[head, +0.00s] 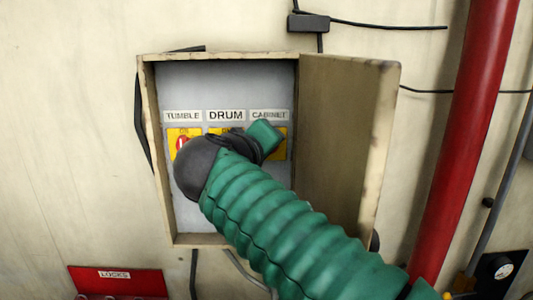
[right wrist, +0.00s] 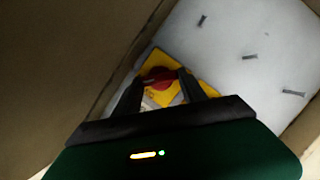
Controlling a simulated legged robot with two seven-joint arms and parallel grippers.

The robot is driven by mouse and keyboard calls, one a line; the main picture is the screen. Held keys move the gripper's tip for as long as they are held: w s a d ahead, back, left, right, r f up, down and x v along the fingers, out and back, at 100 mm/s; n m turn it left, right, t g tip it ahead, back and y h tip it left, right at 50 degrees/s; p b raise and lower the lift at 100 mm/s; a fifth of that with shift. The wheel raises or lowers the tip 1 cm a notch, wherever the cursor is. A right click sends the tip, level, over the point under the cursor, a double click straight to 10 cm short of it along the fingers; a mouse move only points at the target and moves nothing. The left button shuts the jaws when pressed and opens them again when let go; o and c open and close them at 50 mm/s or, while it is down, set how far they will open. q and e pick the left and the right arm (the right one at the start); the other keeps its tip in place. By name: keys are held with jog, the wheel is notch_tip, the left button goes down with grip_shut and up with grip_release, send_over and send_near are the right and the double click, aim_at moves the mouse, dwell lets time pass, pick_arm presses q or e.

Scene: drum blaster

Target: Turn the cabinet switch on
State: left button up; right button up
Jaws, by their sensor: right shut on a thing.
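The cabinet switch is a red knob on a yellow plate, under the label CABINET (head: 269,116) at the right of the panel. In the head view only the right part of its yellow plate (head: 283,146) shows; my arm and hand hide the knob. In the right wrist view, my right gripper (right wrist: 160,84) has its two dark fingers on either side of the red knob (right wrist: 159,76), shut on it. How far the knob is turned is hard to tell. My left gripper is out of view.
The switches sit inside an open wooden box (head: 150,150), with its door (head: 340,140) swung out to the right, close beside my right arm. The TUMBLE switch (head: 182,146) is at the left; the DRUM plate (head: 225,130) is mostly hidden. A red pipe (head: 463,140) stands right of the box.

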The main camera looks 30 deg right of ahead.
jog(key=shift+w+a+f+n+t+h+b, duration=0.15)
jog(key=shift+n+h+b, duration=0.35)
jog(key=shift+n+b, duration=0.6)
jog(key=shift+s+d+f+n+t+h+b, duration=0.1)
jog(key=shift+f+n+h+b, duration=0.3)
jog(key=shift+n+b, duration=0.65)
jog(key=shift+w+a+f+n+t+h+b, duration=0.1)
jog(key=shift+n+h+b, duration=0.5)
jog(key=shift+n+b, duration=0.5)
jog(key=shift+n, duration=0.25)
jog(key=o, duration=1.2)
jog(key=shift+o, duration=0.8)
jog(key=shift+w+r, duration=0.1)
jog(key=shift+w, duration=0.05)
